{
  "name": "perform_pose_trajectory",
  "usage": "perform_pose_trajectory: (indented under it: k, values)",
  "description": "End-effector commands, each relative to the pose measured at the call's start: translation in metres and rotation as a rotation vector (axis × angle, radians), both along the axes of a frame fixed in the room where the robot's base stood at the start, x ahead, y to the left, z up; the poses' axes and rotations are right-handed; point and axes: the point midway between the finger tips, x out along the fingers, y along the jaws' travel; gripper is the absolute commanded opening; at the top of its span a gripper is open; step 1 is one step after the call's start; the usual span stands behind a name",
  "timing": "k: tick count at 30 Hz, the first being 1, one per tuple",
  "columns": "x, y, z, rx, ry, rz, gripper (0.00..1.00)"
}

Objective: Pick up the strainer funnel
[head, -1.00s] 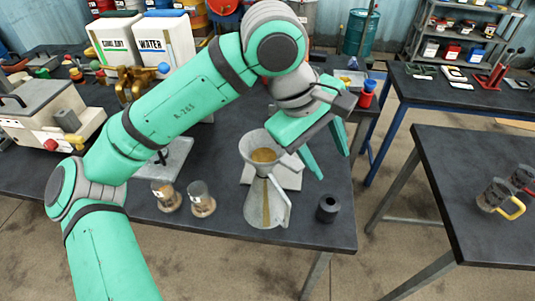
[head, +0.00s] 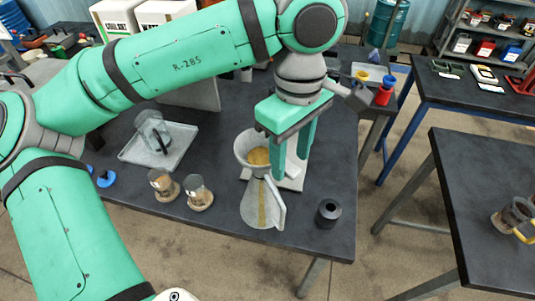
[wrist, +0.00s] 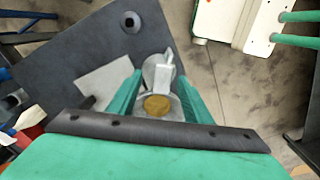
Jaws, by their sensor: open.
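The strainer funnel (head: 246,148) is a grey cone with a round amber strainer inside. It sits mouth up on top of a grey conical can (head: 254,207) with a side handle and an amber strip, near the table's front right. My gripper (head: 291,165) is open and points down, just right of the funnel's rim in the head view. In the wrist view, the funnel (wrist: 157,106) with its amber disc lies between the fingers of my gripper (wrist: 160,68), with the can beyond it. Whether a finger touches the rim I cannot tell.
A light flat plate (head: 292,177) lies behind the can. A black cylinder with a hole (head: 328,213) stands at the right, near the table edge. Two small glass jars (head: 199,194) stand at the left. A tray (head: 178,150) holds a clear beaker. Another dark table (head: 475,190) stands right across a gap.

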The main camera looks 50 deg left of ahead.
Motion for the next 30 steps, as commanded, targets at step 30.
perform_pose_trajectory:
  k: [30]
  values:
    - [0.002, 0.003, -0.072, -0.002, -0.002, 0.000, 0.17]
